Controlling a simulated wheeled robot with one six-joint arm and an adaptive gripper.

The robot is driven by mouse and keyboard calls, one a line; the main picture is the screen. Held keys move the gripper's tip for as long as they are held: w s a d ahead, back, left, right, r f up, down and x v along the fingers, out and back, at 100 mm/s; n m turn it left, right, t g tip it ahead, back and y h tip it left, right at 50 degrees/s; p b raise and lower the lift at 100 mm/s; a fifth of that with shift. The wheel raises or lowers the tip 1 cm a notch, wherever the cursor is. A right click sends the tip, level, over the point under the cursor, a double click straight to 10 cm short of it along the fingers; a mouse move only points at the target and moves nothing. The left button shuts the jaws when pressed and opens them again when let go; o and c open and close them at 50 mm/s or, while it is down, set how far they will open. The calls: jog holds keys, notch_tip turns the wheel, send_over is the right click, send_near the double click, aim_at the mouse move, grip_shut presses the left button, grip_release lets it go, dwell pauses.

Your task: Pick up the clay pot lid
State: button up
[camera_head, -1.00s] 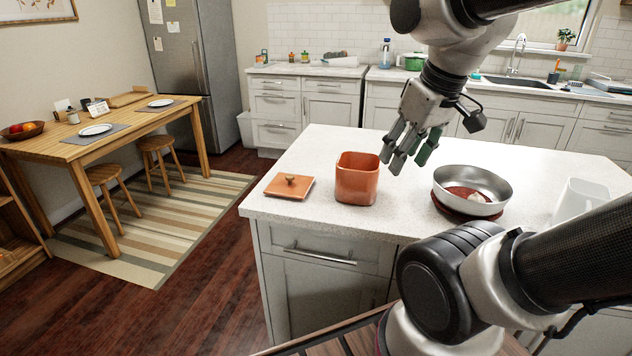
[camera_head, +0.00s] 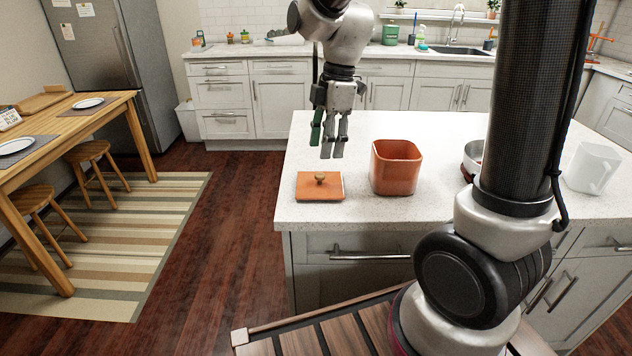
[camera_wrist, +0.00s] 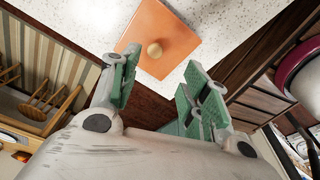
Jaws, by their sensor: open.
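The clay pot lid (camera_head: 320,188) is a flat orange-brown square with a small round knob. It lies on the white speckled countertop near its left front corner. In the wrist view the lid (camera_wrist: 172,32) shows beyond the fingers, with its knob near its middle. My gripper (camera_head: 330,148) is open and empty, pointing down above and slightly behind the lid, apart from it. In the wrist view its green-padded fingers (camera_wrist: 160,88) are spread. The open clay pot (camera_head: 397,168) stands upright just right of the lid.
A metal pan (camera_head: 472,158) stands right of the pot, partly hidden by my arm.

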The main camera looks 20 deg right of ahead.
aim_at(320, 174)
jog(key=f, duration=0.5)
jog(key=w+a+f, duration=0.1)
jog(key=f, duration=0.2)
jog(key=shift+a, duration=0.1)
grip_shut()
